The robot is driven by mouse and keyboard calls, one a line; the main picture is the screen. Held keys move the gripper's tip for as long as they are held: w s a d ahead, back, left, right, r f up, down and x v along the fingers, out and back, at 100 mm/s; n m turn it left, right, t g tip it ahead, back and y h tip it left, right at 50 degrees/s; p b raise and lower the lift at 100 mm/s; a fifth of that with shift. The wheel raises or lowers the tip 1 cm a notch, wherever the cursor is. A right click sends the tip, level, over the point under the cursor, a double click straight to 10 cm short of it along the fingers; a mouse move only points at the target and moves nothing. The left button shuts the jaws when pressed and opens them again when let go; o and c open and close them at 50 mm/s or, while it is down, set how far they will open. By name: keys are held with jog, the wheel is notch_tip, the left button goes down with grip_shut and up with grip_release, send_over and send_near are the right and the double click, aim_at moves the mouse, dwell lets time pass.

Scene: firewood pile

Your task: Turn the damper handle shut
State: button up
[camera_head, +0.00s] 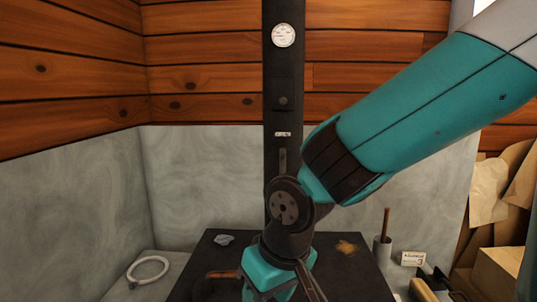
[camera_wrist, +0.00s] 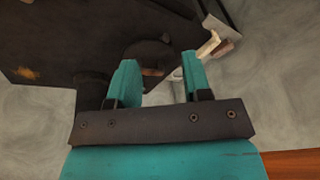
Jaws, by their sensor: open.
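The black stove pipe (camera_head: 284,70) rises at the back middle in the head view. A dark vertical bar (camera_head: 283,160) on its front, below a small pale label (camera_head: 283,134), looks like the damper handle; my arm hides the pipe lower down. A dark round knob (camera_head: 283,101) sits above the label. My gripper (camera_wrist: 159,58) is open in the wrist view, its two teal fingers apart. A small brown piece (camera_wrist: 152,72) shows between them, with dark surfaces behind; I cannot tell whether it is the handle. My fingers are not clear in the head view.
A round gauge (camera_head: 284,35) is high on the pipe. The black stove top (camera_head: 215,262) holds a grey lump (camera_head: 224,239) and a rusty patch (camera_head: 347,247). A pale ring (camera_head: 148,270) lies left; a grey cup (camera_head: 382,252) and paper bags (camera_head: 490,190) stand right.

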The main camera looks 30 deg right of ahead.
jog(key=w+d+f+m+t+h, duration=0.1)
jog(key=w+d+m+t+h, duration=0.2)
jog(key=w+d+m+h, duration=0.35)
jog(key=m+t+h, duration=0.2)
jog(key=t+h, duration=0.3)
jog(key=t, duration=0.4)
send_near(283, 157)
jog(key=shift+n, duration=0.25)
jog(key=p+x, duration=0.8)
jog(key=x, duration=0.1)
jog(key=shift+w+d+r, duration=0.15)
jog(key=shift+w+d, duration=0.35)
jog(key=shift+w, duration=0.15)
jog(key=shift+f, duration=0.2)
grip_shut()
